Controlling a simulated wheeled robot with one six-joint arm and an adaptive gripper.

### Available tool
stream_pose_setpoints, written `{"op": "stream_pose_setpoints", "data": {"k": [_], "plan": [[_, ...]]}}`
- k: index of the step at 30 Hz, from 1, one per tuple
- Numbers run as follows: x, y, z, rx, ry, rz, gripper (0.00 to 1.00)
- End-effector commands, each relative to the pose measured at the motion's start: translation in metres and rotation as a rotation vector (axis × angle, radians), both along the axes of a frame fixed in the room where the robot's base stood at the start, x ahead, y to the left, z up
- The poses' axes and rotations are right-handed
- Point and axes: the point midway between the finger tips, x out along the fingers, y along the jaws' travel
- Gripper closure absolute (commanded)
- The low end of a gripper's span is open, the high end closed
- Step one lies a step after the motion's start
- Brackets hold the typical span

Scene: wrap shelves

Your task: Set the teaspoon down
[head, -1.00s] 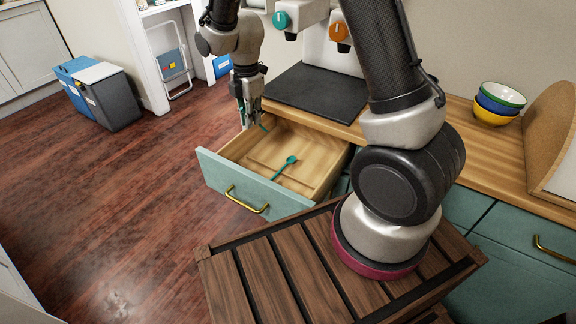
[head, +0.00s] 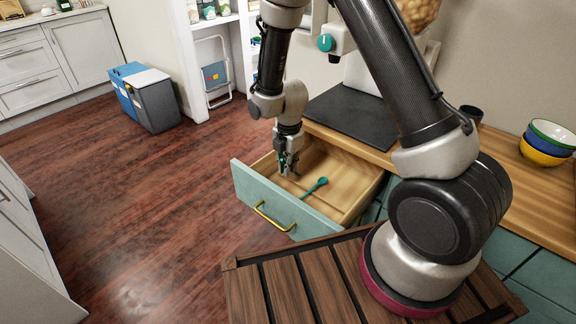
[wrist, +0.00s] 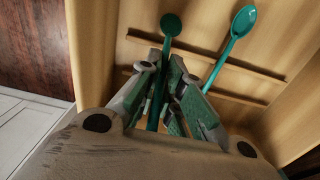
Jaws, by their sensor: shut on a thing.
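My gripper (head: 288,167) reaches down into the left part of the open drawer (head: 285,209). In the wrist view its fingers (wrist: 164,66) are shut on a teal teaspoon (wrist: 171,24), whose bowl sticks out past the fingertips. I cannot tell whether the held teaspoon touches the drawer floor. A second teal spoon (head: 316,186) lies in the drawer to the right of my gripper. It also shows in the wrist view (wrist: 242,22), slanting beside the held one and apart from it.
The drawer has low wooden dividers (wrist: 215,60) and a green front with a brass handle (head: 270,216). A dark board (head: 352,117) lies on the worktop behind it. Stacked bowls (head: 548,142) stand at the right.

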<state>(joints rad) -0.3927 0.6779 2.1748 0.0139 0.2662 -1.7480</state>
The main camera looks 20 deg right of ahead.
Motion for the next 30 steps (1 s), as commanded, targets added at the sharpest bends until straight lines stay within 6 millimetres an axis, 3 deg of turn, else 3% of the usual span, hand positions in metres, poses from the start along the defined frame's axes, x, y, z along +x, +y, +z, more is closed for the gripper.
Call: {"op": "stream_pose_setpoints", "data": {"k": [7,9,12,23,30], "plan": [[0.0,0.0,-0.002,-0.001,0.001,0.0,1.0],[0.0,0.0,-0.002,0.0,0.0,0.0,0.83],[0.0,0.0,-0.002,0.0,0.0,0.0,0.7],[0.001,0.0,0.004,0.002,-0.003,0.0,0.7],[0.0,0.0,0.051,0.002,-0.006,0.0,0.7]]}}
